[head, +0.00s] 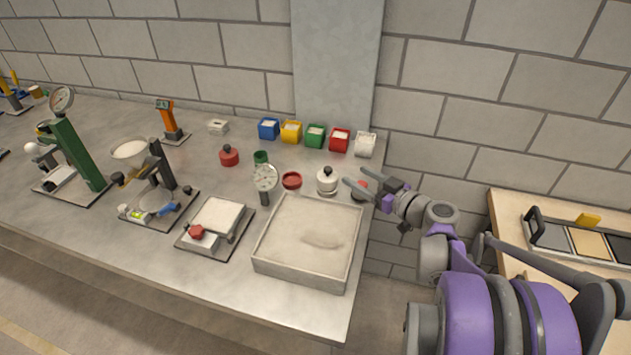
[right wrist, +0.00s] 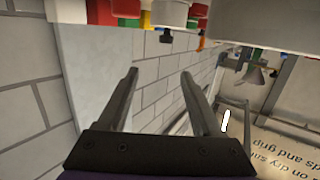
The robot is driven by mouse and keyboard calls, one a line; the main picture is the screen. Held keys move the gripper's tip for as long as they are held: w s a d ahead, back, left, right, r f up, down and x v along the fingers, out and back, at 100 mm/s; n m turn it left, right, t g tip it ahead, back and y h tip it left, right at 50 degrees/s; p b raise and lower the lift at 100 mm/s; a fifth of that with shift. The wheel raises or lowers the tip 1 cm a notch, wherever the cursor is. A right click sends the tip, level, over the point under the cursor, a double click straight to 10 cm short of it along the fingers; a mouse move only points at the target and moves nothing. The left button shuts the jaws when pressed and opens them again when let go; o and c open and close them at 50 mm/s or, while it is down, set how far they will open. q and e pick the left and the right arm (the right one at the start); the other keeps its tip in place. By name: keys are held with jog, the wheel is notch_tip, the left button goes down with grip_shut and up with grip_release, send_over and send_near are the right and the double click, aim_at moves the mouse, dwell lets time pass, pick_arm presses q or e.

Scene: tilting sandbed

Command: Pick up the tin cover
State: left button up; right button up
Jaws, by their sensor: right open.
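My right gripper (head: 354,180) is in the head view at the right end of the table, beside a pale tin (head: 327,184) with a black knob on its cover (head: 327,173). Its fingers are spread and point left. The right wrist view also shows my right gripper (right wrist: 158,76) open, with only the block wall behind the gap between its fingers. A small red-topped thing near the fingers is partly hidden by them, and I cannot tell what it is. My left gripper is not in view.
A shallow sand tray (head: 305,274) fills the front right of the table. A red dish (head: 291,180) and a dial gauge (head: 265,178) stand behind it. A row of coloured bins (head: 315,136) lines the back. A wooden bench (head: 505,206) stands to the right.

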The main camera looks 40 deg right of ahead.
aim_at(331, 170)
jog(key=w+f, duration=0.1)
jog(key=w, duration=0.1)
jog(key=w+f, duration=0.2)
jog(key=w, duration=0.1)
jog(key=shift+w+a+b, duration=0.3)
jog(key=shift+w+b, duration=0.05)
jog(key=shift+b, duration=0.05)
jog(key=w, duration=0.3)
jog(key=w+a+f, duration=0.1)
jog(key=w, duration=0.1)
jog(key=shift+w+a, duration=0.1)
jog(key=shift+w, duration=0.1)
grip_shut()
